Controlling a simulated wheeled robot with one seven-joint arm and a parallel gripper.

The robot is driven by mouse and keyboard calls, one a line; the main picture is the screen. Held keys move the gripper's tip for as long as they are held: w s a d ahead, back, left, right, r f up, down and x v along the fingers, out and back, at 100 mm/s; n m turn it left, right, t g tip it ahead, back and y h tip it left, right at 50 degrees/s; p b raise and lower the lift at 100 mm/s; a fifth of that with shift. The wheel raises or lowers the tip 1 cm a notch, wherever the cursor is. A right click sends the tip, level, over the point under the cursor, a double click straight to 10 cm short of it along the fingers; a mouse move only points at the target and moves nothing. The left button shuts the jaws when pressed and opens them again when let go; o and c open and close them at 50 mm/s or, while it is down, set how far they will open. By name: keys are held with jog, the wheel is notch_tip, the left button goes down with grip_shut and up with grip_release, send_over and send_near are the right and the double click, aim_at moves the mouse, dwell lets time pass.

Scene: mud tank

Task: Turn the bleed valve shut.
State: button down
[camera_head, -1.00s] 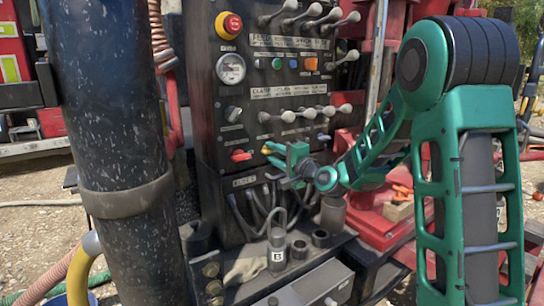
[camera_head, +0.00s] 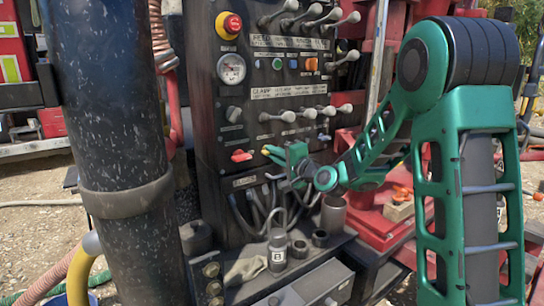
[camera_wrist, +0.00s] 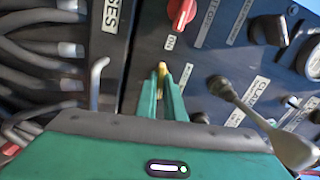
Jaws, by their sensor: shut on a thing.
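A small brass-yellow handle, which I take for the bleed valve (camera_wrist: 162,69), sticks out from the dark panel between my fingertips in the wrist view. In the head view its yellow end (camera_head: 267,150) shows at the tips of my fingers. My gripper (camera_wrist: 163,85) has its two green fingers close together on both sides of it, shut on it. In the head view my gripper (camera_head: 277,154) reaches the panel from the right. The fingers hide much of the valve, so its exact angle cannot be told.
A red knob (camera_head: 241,155) sits just left of the valve. Grey-knobbed levers (camera_head: 289,116) stick out above it, and one lever (camera_wrist: 240,105) is close to my gripper's right in the wrist view. Hoses (camera_head: 255,208) hang below.

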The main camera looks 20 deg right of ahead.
jog(key=n, duration=0.4)
jog(key=shift+f, duration=0.2)
jog(key=n, duration=0.8)
jog(key=shift+f, duration=0.1)
jog(key=shift+n, duration=2.1)
jog(key=c, duration=1.9)
grip_release()
jog(key=shift+o, duration=0.2)
